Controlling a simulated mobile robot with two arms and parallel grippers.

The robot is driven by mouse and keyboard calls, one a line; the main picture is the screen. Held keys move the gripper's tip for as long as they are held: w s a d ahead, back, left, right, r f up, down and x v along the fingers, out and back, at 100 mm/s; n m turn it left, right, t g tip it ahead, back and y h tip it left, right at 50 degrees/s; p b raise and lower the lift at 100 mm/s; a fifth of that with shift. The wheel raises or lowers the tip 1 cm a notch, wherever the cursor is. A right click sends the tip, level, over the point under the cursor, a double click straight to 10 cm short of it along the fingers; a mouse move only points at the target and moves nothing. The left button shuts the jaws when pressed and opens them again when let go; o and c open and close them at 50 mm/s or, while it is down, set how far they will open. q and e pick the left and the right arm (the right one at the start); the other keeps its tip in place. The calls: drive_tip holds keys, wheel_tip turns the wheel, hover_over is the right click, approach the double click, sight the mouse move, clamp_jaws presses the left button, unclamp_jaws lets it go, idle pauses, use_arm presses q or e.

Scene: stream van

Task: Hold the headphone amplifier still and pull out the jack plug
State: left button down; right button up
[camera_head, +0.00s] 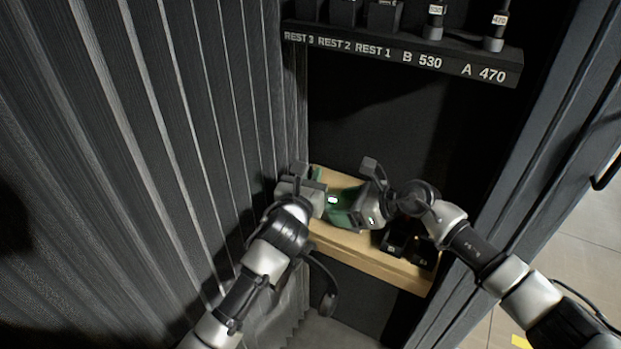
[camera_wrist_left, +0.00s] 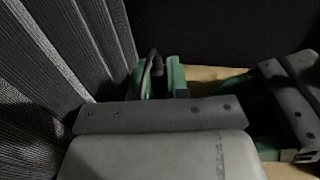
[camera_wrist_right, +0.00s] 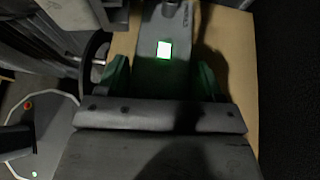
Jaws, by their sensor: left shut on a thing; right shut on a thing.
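The headphone amplifier (camera_head: 343,207) is a green-sided unit with a grey top and a lit display, on the wooden shelf. The right wrist view shows its display (camera_wrist_right: 164,50). My right gripper (camera_head: 372,196) is shut on its right part. My left gripper (camera_head: 303,188) is shut at its left end, by the curtain. A dark cable loop (camera_wrist_left: 150,72) rises beside green parts there, and a short silver shaft (camera_wrist_right: 98,62) shows beside a black ring. The near finger covers what my left gripper holds; from its place it appears to be the jack plug.
A pleated dark curtain (camera_head: 140,150) stands close on the left. Small dark boxes (camera_head: 422,252) sit at the right of the wooden shelf (camera_head: 395,268). Above is a labelled rack (camera_head: 420,58) with several devices. A dark door frame (camera_head: 545,130) bounds the right.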

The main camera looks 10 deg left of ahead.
use_arm(q)
drive_tip(key=shift+r, duration=0.95)
use_arm(e)
drive_tip(key=shift+s+d+f, duration=0.1)
drive_tip(key=shift+f, duration=0.4)
use_arm(q)
drive_tip(key=shift+r, duration=1.1)
drive_tip(key=shift+s+d+r, duration=0.1)
drive_tip(key=shift+r, duration=0.45)
use_arm(e)
drive_tip(key=shift+s+d, duration=0.1)
drive_tip(key=shift+d, duration=0.05)
drive_tip(key=shift+c, duration=0.2)
drive_tip(key=o, duration=1)
drive_tip(key=shift+r, duration=0.1)
drive_tip(key=shift+d, duration=0.1)
use_arm(q)
drive_tip(key=shift+r, duration=0.1)
use_arm(e)
drive_tip(key=v, duration=0.8)
drive_tip(key=shift+s+r, duration=0.2)
drive_tip(key=shift+r, duration=0.25)
use_arm(q)
drive_tip(key=shift+p, duration=0.3)
use_arm(e)
drive_tip(key=shift+r, duration=0.15)
use_arm(q)
drive_tip(key=shift+r, duration=0.1)
